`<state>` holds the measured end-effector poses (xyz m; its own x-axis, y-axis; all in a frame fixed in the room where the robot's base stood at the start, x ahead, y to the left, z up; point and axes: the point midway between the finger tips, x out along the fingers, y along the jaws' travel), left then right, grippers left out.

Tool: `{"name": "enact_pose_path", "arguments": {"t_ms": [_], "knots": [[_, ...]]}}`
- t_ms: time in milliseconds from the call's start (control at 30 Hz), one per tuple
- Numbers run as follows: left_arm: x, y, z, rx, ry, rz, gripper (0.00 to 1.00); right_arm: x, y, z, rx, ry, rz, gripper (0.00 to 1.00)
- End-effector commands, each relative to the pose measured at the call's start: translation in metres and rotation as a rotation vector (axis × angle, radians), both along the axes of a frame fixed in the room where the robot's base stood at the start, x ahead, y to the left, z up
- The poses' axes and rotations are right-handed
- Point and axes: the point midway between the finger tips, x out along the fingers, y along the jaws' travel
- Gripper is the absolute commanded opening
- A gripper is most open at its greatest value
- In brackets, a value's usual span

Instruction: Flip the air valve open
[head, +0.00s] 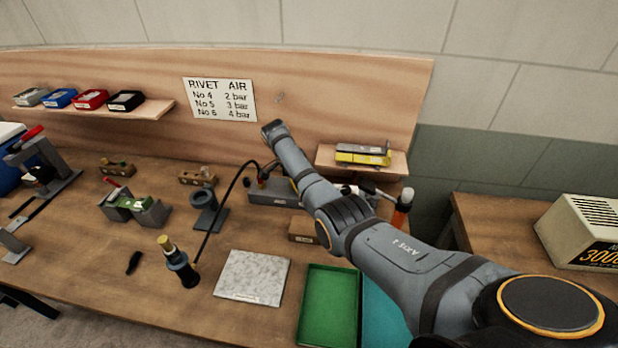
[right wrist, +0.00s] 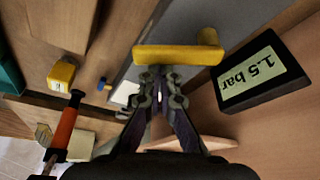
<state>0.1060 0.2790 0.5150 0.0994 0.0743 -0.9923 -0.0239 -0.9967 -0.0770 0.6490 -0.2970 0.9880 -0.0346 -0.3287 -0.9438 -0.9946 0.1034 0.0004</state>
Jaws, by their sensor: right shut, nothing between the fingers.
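In the right wrist view the yellow valve lever (right wrist: 178,54) is a bar lying crosswise over a grey body, with a raised knob at its right end. My right gripper (right wrist: 157,74) is shut and empty, its fingertips at the lever's near edge; I cannot tell whether they touch it. Beside it a black gauge (right wrist: 258,75) reads 1.5 bar. In the head view my right arm reaches in from the right over the bench and hides most of the valve area, including the fingertips. The grey block (head: 268,196) there has a black hose. My left gripper is not in view.
A shelf (head: 330,161) with yellow items is behind the arm. A green tray (head: 327,308) and a marble slab (head: 252,277) lie in front.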

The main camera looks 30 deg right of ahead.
Motion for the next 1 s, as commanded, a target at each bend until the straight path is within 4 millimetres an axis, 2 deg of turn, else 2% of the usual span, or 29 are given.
{"name": "enact_pose_path", "arguments": {"t_ms": [33, 167, 367, 1000], "knots": [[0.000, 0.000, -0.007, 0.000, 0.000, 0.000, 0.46, 0.000, 0.003, -0.003, 0.001, 0.000, -0.038, 0.00], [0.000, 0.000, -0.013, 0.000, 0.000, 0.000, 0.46, -0.001, 0.008, -0.002, 0.000, 0.001, -0.146, 0.00], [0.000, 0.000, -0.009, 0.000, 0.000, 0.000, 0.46, -0.001, 0.008, 0.000, 0.000, 0.000, -0.146, 0.00], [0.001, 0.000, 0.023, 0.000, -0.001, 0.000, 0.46, -0.012, 0.011, 0.002, 0.000, 0.000, -0.144, 0.00]]}}
